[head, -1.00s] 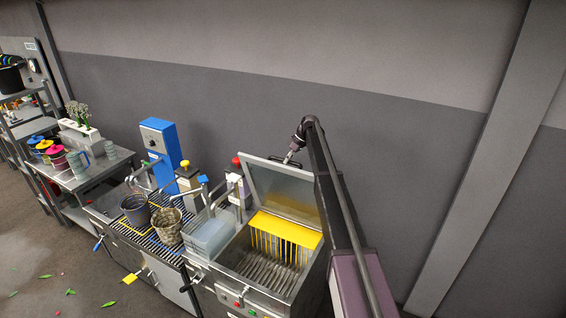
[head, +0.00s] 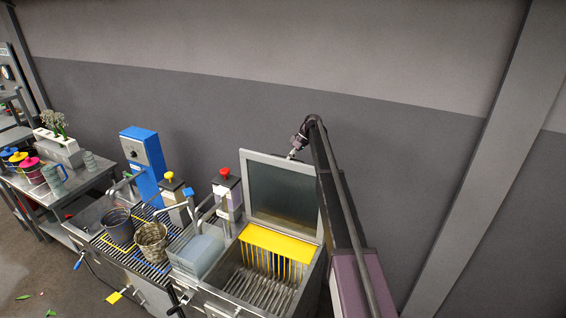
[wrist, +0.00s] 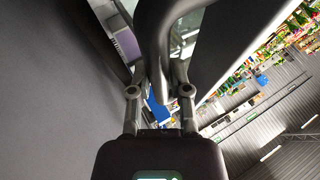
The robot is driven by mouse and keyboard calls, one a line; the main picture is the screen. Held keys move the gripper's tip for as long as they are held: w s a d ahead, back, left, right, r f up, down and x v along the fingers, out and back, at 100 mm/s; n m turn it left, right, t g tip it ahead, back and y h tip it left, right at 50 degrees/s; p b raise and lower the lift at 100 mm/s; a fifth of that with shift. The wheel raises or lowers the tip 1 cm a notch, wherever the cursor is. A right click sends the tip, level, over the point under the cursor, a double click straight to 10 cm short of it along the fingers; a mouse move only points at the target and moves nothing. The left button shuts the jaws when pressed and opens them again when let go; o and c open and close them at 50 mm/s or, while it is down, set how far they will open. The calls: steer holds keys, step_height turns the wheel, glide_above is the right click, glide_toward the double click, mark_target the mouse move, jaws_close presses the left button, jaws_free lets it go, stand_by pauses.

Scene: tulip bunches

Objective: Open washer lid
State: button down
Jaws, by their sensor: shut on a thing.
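The washer lid (head: 282,195) is a flat metal panel with a dark inner face. In the head view it stands raised, close to upright, at the back of the steel washer. My gripper (head: 295,152) is at the lid's top edge, partly hidden by its small size and my arm. In the wrist view my gripper (wrist: 160,80) is shut on a dark curved handle bar (wrist: 152,38) that runs up between the fingers. Under the lid, the washer's open basin shows a yellow panel (head: 280,243) with hanging strips and a row of metal slats (head: 255,287).
Left of the washer stand a pale blue block (head: 196,254), a wicker basket (head: 151,242), a dark bucket (head: 118,226) and a blue control post (head: 143,165). A table with colourful pots (head: 30,170) is farther left. A grey wall is close behind.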

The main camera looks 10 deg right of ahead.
steer(key=shift+d, duration=0.25)
steer(key=c, duration=0.6)
jaws_free()
steer(key=shift+a, duration=0.1)
steer(key=shift+o, duration=0.2)
steer(key=shift+a, duration=0.1)
